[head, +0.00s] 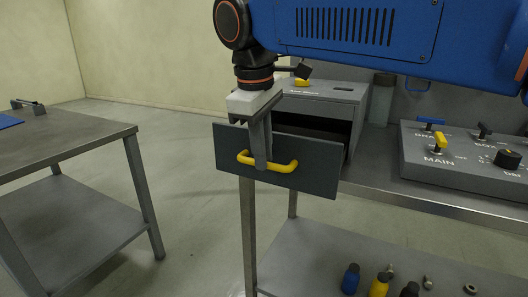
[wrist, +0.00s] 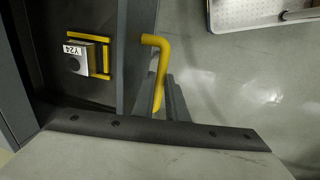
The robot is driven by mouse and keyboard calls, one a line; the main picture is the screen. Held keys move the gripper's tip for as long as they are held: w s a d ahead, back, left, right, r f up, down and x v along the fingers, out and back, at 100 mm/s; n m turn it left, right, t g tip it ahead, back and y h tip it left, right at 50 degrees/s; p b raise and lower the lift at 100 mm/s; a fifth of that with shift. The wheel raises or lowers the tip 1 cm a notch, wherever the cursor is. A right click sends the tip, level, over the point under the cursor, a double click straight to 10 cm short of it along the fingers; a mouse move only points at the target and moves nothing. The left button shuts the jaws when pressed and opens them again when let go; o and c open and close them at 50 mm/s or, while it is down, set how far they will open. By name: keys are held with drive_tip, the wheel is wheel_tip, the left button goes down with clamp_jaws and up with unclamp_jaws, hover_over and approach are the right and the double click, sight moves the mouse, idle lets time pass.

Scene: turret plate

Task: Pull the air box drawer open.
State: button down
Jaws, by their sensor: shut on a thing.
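The air box (head: 318,90) is a grey cabinet on the bench with a dark opening in its front. Its drawer (head: 310,179) has a dark grey front panel that stands out from the box, so it is at least partly open. My gripper (head: 262,160) points down at the front panel and is shut on the yellow handle (head: 283,167). In the wrist view the fingers (wrist: 164,100) close around the handle (wrist: 161,55); their tips are partly hidden. A block marked Y24 (wrist: 78,60) with a yellow frame lies inside the drawer.
A grey panel (head: 465,160) with yellow and black knobs, one labelled MAIN, sits on the bench at right. Several small bottles and parts lie on the lower shelf (head: 330,255). Another table (head: 65,140) stands at left, with open floor (head: 190,185) between.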

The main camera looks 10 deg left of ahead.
drive_tip(key=c, duration=1.8)
unclamp_jaws()
drive_tip(key=shift+o, duration=0.2)
drive_tip(key=s+a+r, duration=0.1)
drive_tip(key=s+r, duration=0.2)
drive_tip(key=r, duration=1.4)
drive_tip(key=shift+s, duration=0.1)
